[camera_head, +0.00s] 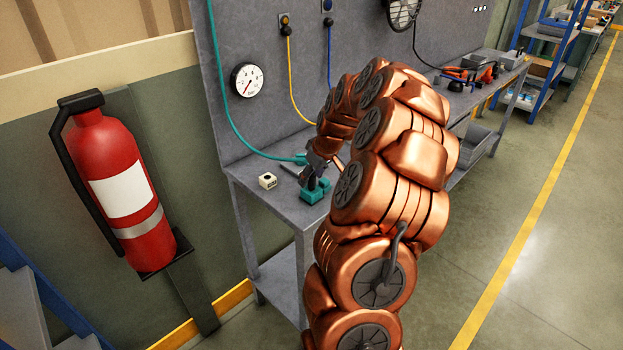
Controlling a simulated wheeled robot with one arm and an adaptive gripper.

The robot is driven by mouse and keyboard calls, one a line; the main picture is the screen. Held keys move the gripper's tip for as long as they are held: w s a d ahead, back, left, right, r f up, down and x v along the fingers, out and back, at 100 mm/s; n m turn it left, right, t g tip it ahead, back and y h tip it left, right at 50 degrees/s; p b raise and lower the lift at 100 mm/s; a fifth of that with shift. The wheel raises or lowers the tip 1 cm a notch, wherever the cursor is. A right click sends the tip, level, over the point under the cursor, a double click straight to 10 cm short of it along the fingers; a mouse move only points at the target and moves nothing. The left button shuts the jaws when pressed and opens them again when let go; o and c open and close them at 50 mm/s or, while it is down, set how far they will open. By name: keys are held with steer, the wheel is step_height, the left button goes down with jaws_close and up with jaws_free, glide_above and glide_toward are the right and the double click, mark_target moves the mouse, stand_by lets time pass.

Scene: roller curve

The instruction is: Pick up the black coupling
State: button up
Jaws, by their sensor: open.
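My gripper (311,176) is open and low over the near end of the grey workbench (246,180), just above and behind a teal block-like thing (315,191). Dark shapes show around the fingertips. I cannot tell which of them are fingers and which might be the black coupling, so I cannot place the coupling surely. My copper arm hides much of the bench to the right of the gripper.
A small cream block (267,180) lies left of the gripper. A teal hose (228,112) hangs down to the bench. A red fire extinguisher (118,190) is at the left. Tools (470,76) lie on the far bench. Open floor (530,270) is at the right.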

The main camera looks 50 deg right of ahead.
jaws_close()
stand_by(0.4)
steer(key=shift+r, duration=0.1)
steer(key=shift+r+b, duration=0.9)
steer(key=shift+r, duration=0.55)
steer(key=shift+s+r, duration=0.1)
steer(key=shift+r, duration=0.15)
steer(key=s+a+b, duration=0.2)
steer(key=s, duration=0.5)
steer(key=s+a+r+b, duration=0.1)
steer(key=s+a+b, duration=0.1)
steer(key=s, duration=0.5)
steer(key=shift+s+r+b, duration=0.25)
steer(key=shift+s+b, duration=0.15)
steer(key=shift+b, duration=0.25)
